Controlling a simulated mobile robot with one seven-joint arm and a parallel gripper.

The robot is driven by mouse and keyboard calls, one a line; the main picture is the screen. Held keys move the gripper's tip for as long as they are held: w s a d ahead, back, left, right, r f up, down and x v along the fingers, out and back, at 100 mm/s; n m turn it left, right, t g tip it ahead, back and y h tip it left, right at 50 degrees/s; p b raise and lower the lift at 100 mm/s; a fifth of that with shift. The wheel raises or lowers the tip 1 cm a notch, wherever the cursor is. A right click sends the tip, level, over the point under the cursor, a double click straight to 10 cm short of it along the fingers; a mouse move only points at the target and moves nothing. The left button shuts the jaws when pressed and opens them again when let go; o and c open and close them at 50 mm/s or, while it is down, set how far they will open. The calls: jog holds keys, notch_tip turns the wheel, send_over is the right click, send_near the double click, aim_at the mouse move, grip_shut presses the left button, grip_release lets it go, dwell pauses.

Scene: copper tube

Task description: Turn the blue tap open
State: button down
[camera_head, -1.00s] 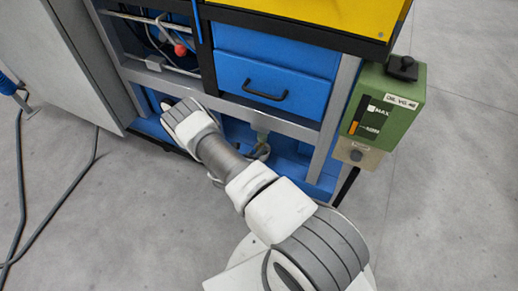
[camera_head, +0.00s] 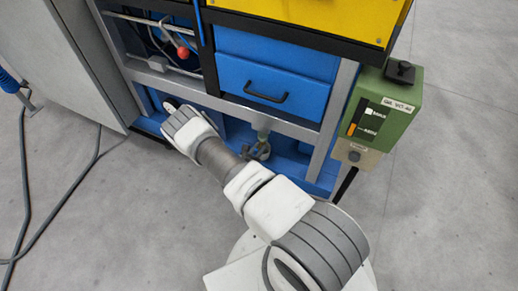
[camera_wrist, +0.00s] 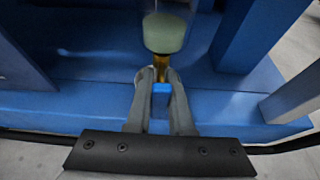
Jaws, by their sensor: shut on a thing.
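The blue tap (camera_wrist: 161,88) shows in the wrist view as a small blue piece between my two grey fingers. It sits just below a brass fitting (camera_wrist: 160,65) under a pale green bowl (camera_wrist: 164,33). My gripper (camera_wrist: 159,76) is shut on the tap, one finger on each side. The fingers cover most of the tap, so its turn angle cannot be told. In the head view the tap cannot be made out; the bowl (camera_head: 263,125) hangs below the grey frame rail, right of my arm.
Blue panels and a floor plate (camera_wrist: 70,95) surround the bowl. A grey upright (camera_head: 333,120) stands to the right, with a green oil box (camera_head: 385,110) beyond. A blue drawer (camera_head: 275,85) is above. Cables (camera_head: 22,190) lie on the open floor at left.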

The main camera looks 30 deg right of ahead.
jog(key=c, duration=0.8)
grip_release()
jog(key=shift+s+a+r, duration=0.2)
jog(key=shift+a+r, duration=0.05)
jog(key=shift+a, duration=0.15)
jog(key=p+v, duration=0.5)
jog(key=v, duration=1.1)
jog(key=shift+s, duration=0.3)
jog(key=shift+a, duration=0.1)
